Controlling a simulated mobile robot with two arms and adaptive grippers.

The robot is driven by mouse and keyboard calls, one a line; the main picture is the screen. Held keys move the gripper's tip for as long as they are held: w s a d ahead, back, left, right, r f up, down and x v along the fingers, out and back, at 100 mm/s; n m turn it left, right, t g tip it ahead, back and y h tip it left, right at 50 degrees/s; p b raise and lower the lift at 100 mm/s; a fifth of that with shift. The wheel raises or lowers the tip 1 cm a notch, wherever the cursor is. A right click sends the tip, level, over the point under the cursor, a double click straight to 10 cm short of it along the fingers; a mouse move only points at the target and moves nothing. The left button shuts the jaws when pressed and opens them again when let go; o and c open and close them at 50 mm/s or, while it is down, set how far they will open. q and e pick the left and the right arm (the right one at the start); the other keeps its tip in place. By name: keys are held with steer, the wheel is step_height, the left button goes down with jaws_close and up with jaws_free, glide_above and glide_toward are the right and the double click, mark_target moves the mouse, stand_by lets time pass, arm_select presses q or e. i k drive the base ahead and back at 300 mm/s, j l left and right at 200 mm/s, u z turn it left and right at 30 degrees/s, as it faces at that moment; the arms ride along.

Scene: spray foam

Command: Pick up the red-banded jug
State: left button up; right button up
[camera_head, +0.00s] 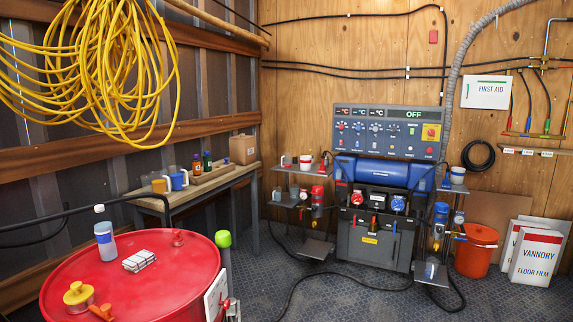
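A small white vessel (305,162) with what looks like a reddish band stands on the upper left shelf of the spray machine. It is small in the picture, and I cannot be sure it is the red-banded jug. A similar white vessel with blue on it (458,175) stands on the machine's right shelf. Neither of my grippers is in view.
A red drum (185,262) with a bottle (104,240) and fittings on top stands front left. A wooden bench (205,183) holds jugs and bottles. An orange bucket (476,252) and white floor-film boxes (537,257) stand right. Hoses cross the floor.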

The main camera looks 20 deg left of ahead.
mark_target(285, 159)
steer(key=u, duration=0.15)
steer(key=i+j+z, duration=0.2)
steer(key=i, duration=1.8)
steer(key=i+j+u, duration=0.15)
steer(key=i+u, duration=0.2)
steer(key=i, duration=0.2)
steer(key=i+u, duration=0.3)
steer(key=i, duration=0.25)
steer(key=i+l+u, duration=0.2)
steer(key=i+u, duration=0.15)
steer(key=i, duration=0.2)
steer(key=i+l+u, duration=0.35)
steer(key=i, duration=0.2)
steer(key=i+u, duration=0.4)
steer(key=i, duration=1.3)
